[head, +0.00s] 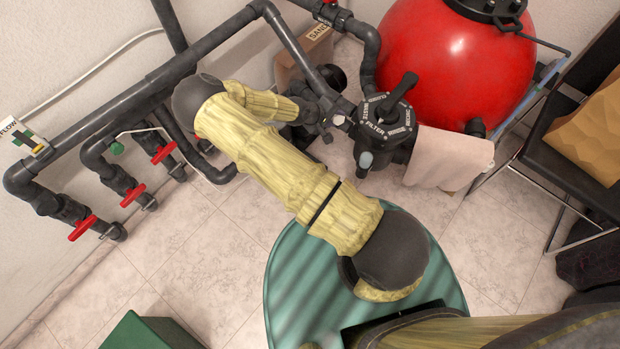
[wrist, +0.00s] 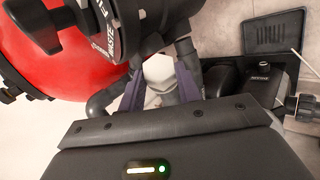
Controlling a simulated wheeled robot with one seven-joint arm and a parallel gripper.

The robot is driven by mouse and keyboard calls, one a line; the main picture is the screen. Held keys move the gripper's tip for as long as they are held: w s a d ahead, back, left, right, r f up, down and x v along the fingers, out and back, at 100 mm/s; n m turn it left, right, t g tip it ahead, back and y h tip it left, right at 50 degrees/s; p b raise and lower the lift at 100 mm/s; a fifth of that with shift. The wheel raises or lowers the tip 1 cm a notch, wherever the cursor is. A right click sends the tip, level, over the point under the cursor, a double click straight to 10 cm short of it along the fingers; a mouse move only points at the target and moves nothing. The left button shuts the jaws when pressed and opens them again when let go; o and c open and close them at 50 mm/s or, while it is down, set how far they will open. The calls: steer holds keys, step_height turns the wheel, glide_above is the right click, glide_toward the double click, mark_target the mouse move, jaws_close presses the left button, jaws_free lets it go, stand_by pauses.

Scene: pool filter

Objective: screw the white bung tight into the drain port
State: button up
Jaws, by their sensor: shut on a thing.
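My gripper (wrist: 160,78) is low in the middle of the wrist view, with its two purple fingers closed on a pale white piece, the white bung (wrist: 157,68). The bung is beside the body of the dark multiport valve (wrist: 145,18). The drain port is hidden behind the bung and fingers, so I cannot tell how deep the bung sits or whether it is straight.
The red filter tank (head: 455,60) stands behind the valve, with a pink towel (head: 448,158) hanging at its front. Grey pipes with red-handled valves (head: 82,228) run along the left wall.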

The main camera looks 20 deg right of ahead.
steer(key=w+a+f+n+t+b, duration=0.1)
steer(key=a+f+n+t+b, duration=0.1)
steer(key=f+b, duration=1.2)
steer(key=w+a+f+n+t+b, duration=0.2)
steer(key=f+n+t+b, duration=0.2)
steer(key=f+b, duration=1.1)
steer(key=w+a+f+n+t+b, duration=0.1)
steer(key=f+t+b, duration=0.5)
steer(key=f+b, duration=0.8)
steer(key=shift+w+a+f+n+t+y, duration=0.4)
steer(key=shift+a+f+n, duration=0.45)
steer(key=shift+a+n, duration=0.05)
steer(key=shift+r+p, duration=0.25)
steer(key=shift+p, duration=0.65)
steer(key=w+a, duration=0.1)
steer(key=w, duration=0.1)
steer(key=w+a+b, duration=0.1)
steer(key=w+a, duration=0.1)
steer(key=shift+w+a+f, duration=0.1)
steer(key=shift+w+f, duration=0.1)
steer(key=shift+p, duration=1.25)
steer(key=shift+w+a+b, duration=0.15)
steer(key=shift+w+a, duration=0.4)
steer(key=shift+w, duration=0.2)
steer(key=shift+w+a+b, duration=0.15)
steer(key=shift+w+a, duration=0.35)
steer(key=shift+w, duration=0.2)
